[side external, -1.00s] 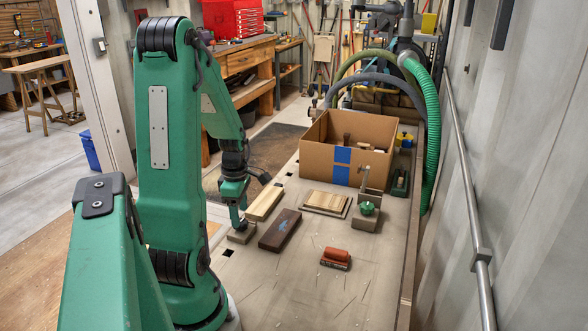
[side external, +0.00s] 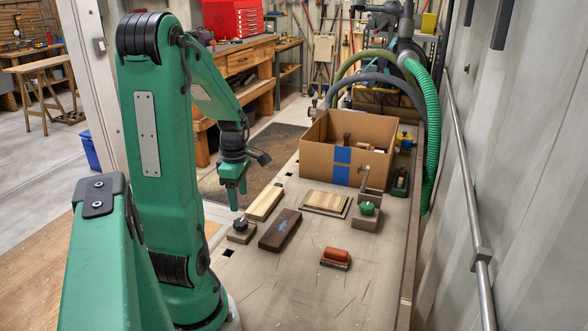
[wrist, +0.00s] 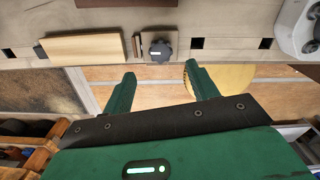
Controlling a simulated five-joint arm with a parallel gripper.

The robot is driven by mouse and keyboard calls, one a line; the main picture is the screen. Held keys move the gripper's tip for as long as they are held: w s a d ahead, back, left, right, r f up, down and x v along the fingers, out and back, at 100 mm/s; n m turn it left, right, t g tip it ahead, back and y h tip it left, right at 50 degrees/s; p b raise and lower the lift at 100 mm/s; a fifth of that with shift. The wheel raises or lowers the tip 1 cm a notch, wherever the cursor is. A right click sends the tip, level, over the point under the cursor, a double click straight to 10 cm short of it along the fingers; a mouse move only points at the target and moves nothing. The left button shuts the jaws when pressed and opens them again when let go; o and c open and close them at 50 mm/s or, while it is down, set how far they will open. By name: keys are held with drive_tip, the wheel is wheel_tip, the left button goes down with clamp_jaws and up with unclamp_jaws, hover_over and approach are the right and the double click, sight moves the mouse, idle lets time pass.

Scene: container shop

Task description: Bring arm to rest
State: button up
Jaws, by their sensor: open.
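My gripper (side external: 232,196) hangs in the air above the left edge of the bench in the side external view, with nothing between its fingers. In the wrist view the two green fingers of my gripper (wrist: 160,88) stand wide apart. Below it in the side view is a small block with a dark knob (side external: 241,231), standing on the bench. The same knobbed block shows in the wrist view (wrist: 159,48), beyond the fingertips and apart from them.
A pale wood block (side external: 264,204) and a dark brown block (side external: 280,230) lie near the knob. The front middle is clear.

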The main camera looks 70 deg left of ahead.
drive_tip(key=w+d+r+m+t, duration=0.1)
drive_tip(key=d+r+m, duration=0.3)
drive_tip(key=d+m, duration=0.4)
drive_tip(key=w+d+r+m+t, duration=0.2)
drive_tip(key=d+r+m, duration=0.3)
drive_tip(key=d+m, duration=0.4)
drive_tip(key=w+d+r+m+t, duration=0.2)
drive_tip(key=d+r+m, duration=0.2)
drive_tip(key=d+m, duration=0.5)
drive_tip(key=shift+r+m+t, duration=0.2)
drive_tip(key=shift+m+t, duration=0.1)
drive_tip(key=shift+m, duration=1.3)
